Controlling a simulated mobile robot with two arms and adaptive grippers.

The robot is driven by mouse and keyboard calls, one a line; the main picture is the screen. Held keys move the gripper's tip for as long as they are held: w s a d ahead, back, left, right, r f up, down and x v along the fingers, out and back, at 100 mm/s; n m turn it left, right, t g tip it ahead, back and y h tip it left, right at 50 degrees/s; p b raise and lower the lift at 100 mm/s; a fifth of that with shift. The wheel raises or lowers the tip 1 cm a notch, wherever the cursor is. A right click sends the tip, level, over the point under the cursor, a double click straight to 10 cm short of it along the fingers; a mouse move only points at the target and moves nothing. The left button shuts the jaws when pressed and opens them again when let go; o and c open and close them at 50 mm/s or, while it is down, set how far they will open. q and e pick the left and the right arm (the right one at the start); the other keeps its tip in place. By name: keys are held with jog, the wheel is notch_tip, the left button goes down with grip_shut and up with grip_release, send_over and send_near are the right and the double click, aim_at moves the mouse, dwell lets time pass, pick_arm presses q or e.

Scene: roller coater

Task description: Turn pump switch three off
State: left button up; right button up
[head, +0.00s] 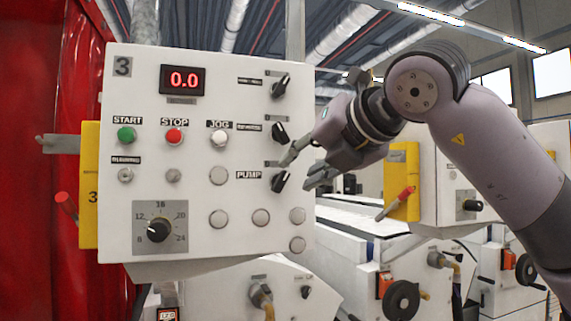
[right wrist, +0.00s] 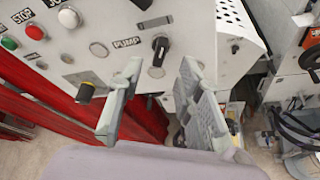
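The pump switch (head: 279,181) is a black rotary knob with a pale pointer line, right of the "PUMP" label on the white panel (head: 235,240) marked 3. In the head view the knob looks tilted, its upper end leaning right. In the right wrist view the pump switch (right wrist: 159,50) sits just beyond the gap between my fingers. My right gripper (head: 304,166) is open and empty at the panel's right edge, its fingertips close to the knob. The right wrist view shows both fingers of my right gripper (right wrist: 160,67) spread apart. I cannot tell whether they touch the knob. My left gripper is out of view.
Two similar black knobs, an upper one (head: 280,85) and a middle one (head: 279,131), stand above the pump switch. Start, stop and jog buttons, a red 0.0 display (head: 183,80) and a dial (head: 159,229) share the panel. A red curtain (head: 40,230) hangs at left.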

aim_at(284, 179)
jog(key=p+x, duration=0.2)
jog(key=x, duration=0.3)
jog(key=shift+w, duration=0.2)
jog(key=shift+w+a+f, duration=0.2)
jog(key=shift+w+a, duration=0.1)
jog(key=shift+c, duration=0.3)
grip_shut()
